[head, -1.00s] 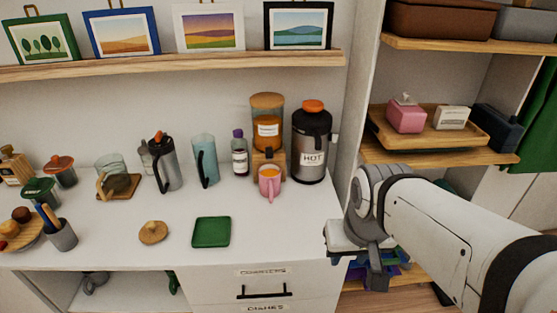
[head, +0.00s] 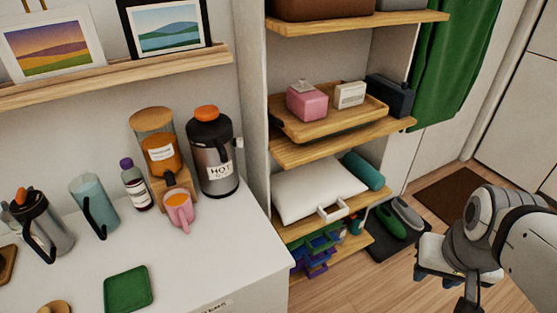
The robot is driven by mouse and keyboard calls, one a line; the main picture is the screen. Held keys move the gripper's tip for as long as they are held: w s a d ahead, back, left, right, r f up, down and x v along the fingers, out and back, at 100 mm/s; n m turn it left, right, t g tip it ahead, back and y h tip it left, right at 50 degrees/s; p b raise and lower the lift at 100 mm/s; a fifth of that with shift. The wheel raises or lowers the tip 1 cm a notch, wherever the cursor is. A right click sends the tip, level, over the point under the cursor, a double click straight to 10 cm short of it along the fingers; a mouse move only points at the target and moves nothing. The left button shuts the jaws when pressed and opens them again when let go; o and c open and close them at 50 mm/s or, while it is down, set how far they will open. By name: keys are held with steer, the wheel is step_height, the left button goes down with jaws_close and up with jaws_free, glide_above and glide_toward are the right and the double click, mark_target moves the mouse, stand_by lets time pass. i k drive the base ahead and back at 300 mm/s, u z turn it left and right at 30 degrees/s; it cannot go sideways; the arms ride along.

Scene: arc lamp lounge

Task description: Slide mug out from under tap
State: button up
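The pink mug (head: 179,212) stands upright on the white counter, with something orange inside it. It is right in front of the wooden stand of a glass dispenser (head: 160,150) that holds orange liquid and has a wooden lid. My gripper (head: 462,290) is at the lower right, well away from the mug and out over the floor. Its fingers are partly cut off by the bottom edge, so I cannot tell whether they are open.
A black-and-steel HOT flask (head: 214,155) stands right of the dispenser, a purple-capped bottle (head: 134,187) to its left. A green coaster (head: 128,288) lies in front on the counter (head: 225,260). A shelf unit (head: 285,150) stands between the counter and my arm.

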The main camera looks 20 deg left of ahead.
mark_target(178, 203)
steer(key=z, duration=0.45)
steer(key=k, duration=2.25)
steer(key=u, duration=1.75)
steer(key=i, duration=1.5)
steer(key=u, duration=0.05)
